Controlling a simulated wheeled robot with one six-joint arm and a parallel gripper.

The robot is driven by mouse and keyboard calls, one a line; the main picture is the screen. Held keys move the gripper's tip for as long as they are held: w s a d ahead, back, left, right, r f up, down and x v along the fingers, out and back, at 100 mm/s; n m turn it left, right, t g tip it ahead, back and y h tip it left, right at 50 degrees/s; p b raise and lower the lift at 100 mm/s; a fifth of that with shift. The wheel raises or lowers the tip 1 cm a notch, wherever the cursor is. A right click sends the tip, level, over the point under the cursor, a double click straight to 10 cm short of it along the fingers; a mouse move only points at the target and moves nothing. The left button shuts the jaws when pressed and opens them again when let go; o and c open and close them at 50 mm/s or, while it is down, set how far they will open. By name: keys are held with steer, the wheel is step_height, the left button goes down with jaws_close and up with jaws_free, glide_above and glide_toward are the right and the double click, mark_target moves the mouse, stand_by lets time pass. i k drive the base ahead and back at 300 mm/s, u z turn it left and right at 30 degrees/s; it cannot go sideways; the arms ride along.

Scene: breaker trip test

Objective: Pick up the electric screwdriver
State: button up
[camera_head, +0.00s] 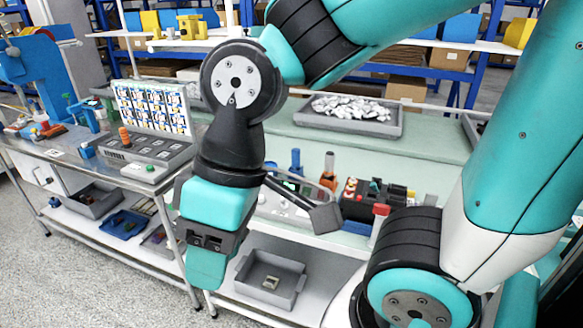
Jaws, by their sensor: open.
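No electric screwdriver can be made out for certain. A small upright orange-brown tool-like item (328,174) stands on the middle bench, right of my wrist, with an upright dark blue item (295,162) to its left. Either could be a tool, but they are too small to tell. My gripper (262,240) hangs in front of the bench's near edge, closer to the camera than these items. It is open, and nothing shows between its jaws. My wrist and gripper hide part of the bench top.
A black holder with red and green parts (366,194) stands right of the items. A grey tray of white pieces (350,116) lies behind. A breaker panel station (152,108) stands on the left bench. A grey bin (268,282) sits on the lower shelf.

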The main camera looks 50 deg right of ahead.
mark_target(329, 158)
steer(key=z, duration=0.4)
steer(key=i, duration=0.85)
steer(key=z, duration=0.75)
